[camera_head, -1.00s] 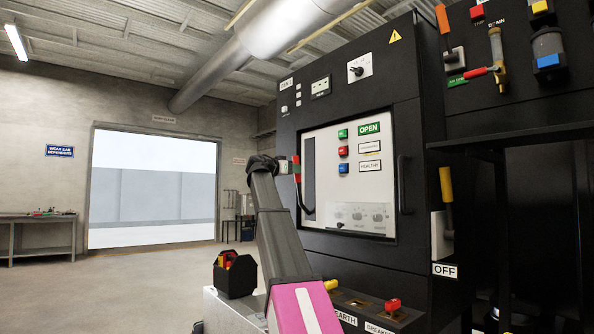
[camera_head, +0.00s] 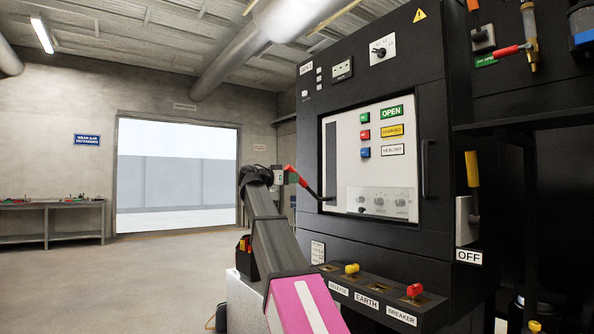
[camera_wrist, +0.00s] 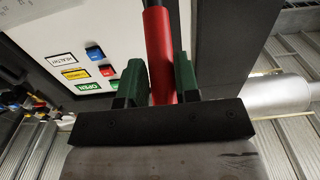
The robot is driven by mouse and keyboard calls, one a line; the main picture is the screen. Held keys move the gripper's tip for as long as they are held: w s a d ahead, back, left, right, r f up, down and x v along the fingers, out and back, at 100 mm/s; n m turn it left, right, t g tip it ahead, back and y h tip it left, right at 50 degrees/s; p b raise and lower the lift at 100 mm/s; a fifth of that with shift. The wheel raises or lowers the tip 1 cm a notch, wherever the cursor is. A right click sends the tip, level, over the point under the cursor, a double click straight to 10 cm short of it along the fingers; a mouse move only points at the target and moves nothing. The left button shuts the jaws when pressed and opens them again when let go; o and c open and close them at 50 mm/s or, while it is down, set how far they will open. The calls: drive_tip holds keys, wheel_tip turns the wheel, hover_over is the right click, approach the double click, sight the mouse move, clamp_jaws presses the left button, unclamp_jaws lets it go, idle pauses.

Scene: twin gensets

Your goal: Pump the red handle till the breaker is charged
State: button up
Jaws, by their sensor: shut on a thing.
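The red handle (camera_head: 295,176) is the grip of a dark lever that sticks out from the slot in the breaker's pale front panel (camera_head: 345,160). It slants up and left, away from the panel. My gripper (camera_head: 279,178) is at the handle's outer part. In the wrist view, the green fingers of my gripper (camera_wrist: 158,82) are shut on the red handle (camera_wrist: 158,45), one on each side. The CHARGED flag (camera_head: 391,130) is yellow, and it also shows yellow in the wrist view (camera_wrist: 75,74). The OPEN flag (camera_head: 391,111) is green. The HEALTHY flag (camera_head: 392,149) is white.
Green, red and blue buttons (camera_head: 365,134) sit left of the flags. A ledge with key switches (camera_head: 366,289) juts out below the panel. A yellow-handled switch marked OFF (camera_head: 473,170) is at the right. Open floor (camera_head: 120,270) lies to the left.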

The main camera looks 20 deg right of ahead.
drive_tip(key=d+r, duration=0.2)
drive_tip(key=r, duration=0.1)
drive_tip(key=w+d+r, duration=0.1)
drive_tip(key=shift+w+r, duration=0.1)
drive_tip(key=shift+r, duration=0.1)
drive_tip(key=shift+w+d+r, duration=0.1)
drive_tip(key=shift+d+r, duration=0.3)
drive_tip(key=shift+r, duration=0.1)
drive_tip(key=w+d+r, duration=0.3)
drive_tip(key=d+r, duration=0.2)
drive_tip(key=d, duration=0.3)
drive_tip(key=shift+d+r, duration=0.3)
drive_tip(key=shift+d, duration=0.1)
drive_tip(key=o, duration=1.1)
drive_tip(key=shift+o, duration=0.2)
drive_tip(key=shift+a+f, duration=0.1)
